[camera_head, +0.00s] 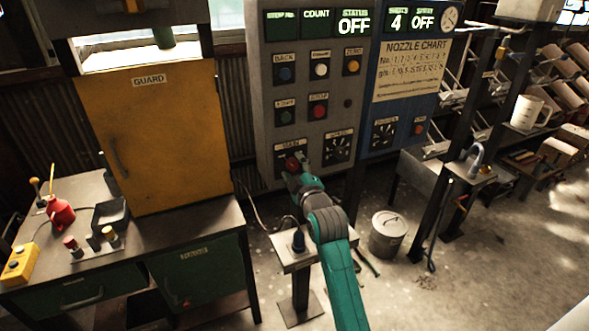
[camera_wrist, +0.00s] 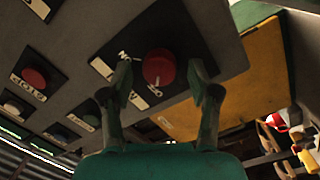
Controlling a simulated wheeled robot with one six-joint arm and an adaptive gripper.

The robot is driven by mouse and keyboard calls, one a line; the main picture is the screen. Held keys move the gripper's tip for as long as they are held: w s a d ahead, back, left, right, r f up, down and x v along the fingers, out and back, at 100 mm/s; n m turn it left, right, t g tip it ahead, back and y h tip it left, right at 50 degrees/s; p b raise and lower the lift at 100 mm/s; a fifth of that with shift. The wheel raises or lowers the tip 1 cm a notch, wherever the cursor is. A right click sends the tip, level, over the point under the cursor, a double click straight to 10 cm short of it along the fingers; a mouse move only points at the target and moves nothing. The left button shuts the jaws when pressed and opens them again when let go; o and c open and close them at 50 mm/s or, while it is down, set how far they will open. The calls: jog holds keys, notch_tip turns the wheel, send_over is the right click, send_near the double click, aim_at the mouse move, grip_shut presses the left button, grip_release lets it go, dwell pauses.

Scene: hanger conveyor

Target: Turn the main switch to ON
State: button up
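The main switch is a red round knob (camera_wrist: 158,67) on a dark square plate (camera_wrist: 176,28) in the wrist view. In the head view the red knob (camera_head: 292,163) is at the lower left of the grey control panel (camera_head: 262,110), under a MAIN label. My gripper (camera_wrist: 160,80) is open, with one finger on each side of the knob and a visible gap on both sides. In the head view my gripper (camera_head: 294,176) is right at the knob and partly hides the plate. White lettering beside the knob is partly covered; the switch position cannot be read for sure.
The panel's status display (camera_head: 354,22) reads OFF. A red button (camera_head: 318,111) and a dial (camera_head: 338,146) are close to the switch. A yellow guard door (camera_head: 155,135) stands left, above a workbench (camera_head: 150,238). A small pedestal (camera_head: 298,262) is below my arm.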

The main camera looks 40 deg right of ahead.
jog(key=c, duration=1.1)
jog(key=shift+o, duration=0.2)
jog(key=shift+m, duration=0.3)
jog(key=m, duration=0.8)
jog(key=shift+d+m+g+y, duration=0.1)
jog(key=shift+m+g+y, duration=0.2)
jog(key=m, duration=0.4)
jog(key=shift+s+r+y, duration=0.1)
jog(key=shift+y, duration=0.2)
jog(key=shift+d+m+y, duration=0.1)
jog(key=shift+m+y, duration=0.2)
jog(key=shift+m, duration=1.5)
